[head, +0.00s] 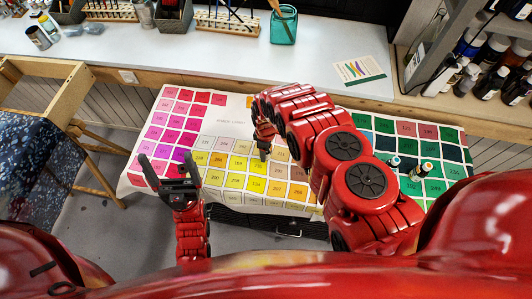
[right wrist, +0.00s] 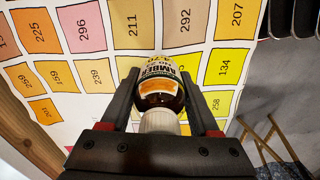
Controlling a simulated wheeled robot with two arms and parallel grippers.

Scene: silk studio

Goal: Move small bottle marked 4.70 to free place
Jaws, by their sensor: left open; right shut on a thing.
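My right gripper (head: 262,140) is shut on a small bottle (right wrist: 160,88) with a white cap and an orange-and-white label reading AMBER and 4.70. In the right wrist view the bottle sits between both fingers of the gripper (right wrist: 160,90), above the colour chart. In the head view it is small and partly hidden by the gripper. The chart (head: 232,114) is a white cloth with numbered pink, yellow, orange and green squares, spread on a low table. My left gripper (head: 168,165) is open and empty near the chart's front left edge.
Small bottles (head: 427,167) stand on the green squares at the right, beside my right arm. A white counter (head: 330,45) behind holds a teal glass (head: 283,25), brush racks and a card (head: 360,69). A shelf with several dark bottles (head: 490,80) is at the right.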

